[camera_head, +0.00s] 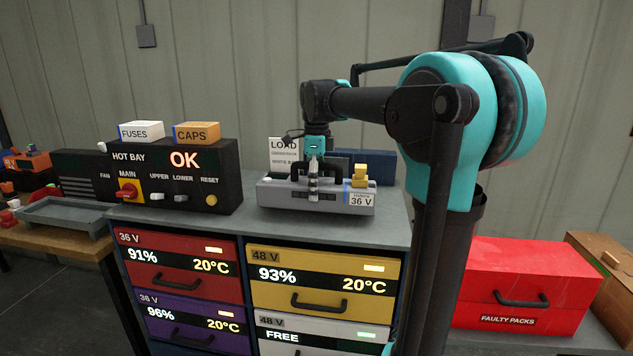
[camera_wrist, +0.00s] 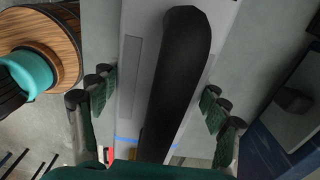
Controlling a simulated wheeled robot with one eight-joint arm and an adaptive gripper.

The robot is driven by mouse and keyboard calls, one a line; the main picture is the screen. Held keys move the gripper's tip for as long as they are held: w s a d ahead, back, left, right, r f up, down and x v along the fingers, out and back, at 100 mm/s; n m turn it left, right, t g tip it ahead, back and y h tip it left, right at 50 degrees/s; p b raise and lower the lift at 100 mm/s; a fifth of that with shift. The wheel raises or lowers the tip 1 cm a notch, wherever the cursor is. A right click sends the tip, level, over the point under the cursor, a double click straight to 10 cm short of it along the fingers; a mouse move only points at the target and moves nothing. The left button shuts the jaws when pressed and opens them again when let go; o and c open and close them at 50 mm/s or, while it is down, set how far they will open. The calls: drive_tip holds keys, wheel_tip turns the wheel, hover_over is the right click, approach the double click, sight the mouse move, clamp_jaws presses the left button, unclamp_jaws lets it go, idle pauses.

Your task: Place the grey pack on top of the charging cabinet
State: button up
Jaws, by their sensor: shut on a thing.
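The grey pack (camera_head: 316,198) has a black handle, a yellow connector block and a 36 V label. In the head view it is at the top of the charging cabinet (camera_head: 228,219), right of the control box. It looks level and on or just over the top; I cannot tell if it bears fully. My gripper (camera_head: 313,182) reaches down from above and is shut on the pack. In the wrist view the pack (camera_wrist: 132,75) lies between the green-padded fingers (camera_wrist: 160,110), with its black handle (camera_wrist: 180,70) in the middle.
The control box (camera_head: 170,175) carries the FUSES (camera_head: 141,131) and CAPS (camera_head: 196,132) boxes. A LOAD card (camera_head: 284,153) and a blue box (camera_head: 375,167) stand behind the pack. A red FAULTY PACKS box (camera_head: 520,290) is at right. Several drawers fill the cabinet front.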

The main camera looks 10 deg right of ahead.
drive_tip(key=shift+f, duration=1.3)
drive_tip(key=o, duration=1.9)
drive_tip(key=shift+f, duration=0.1)
wheel_tip(320, 180, up, 12)
drive_tip(key=shift+r, duration=0.1)
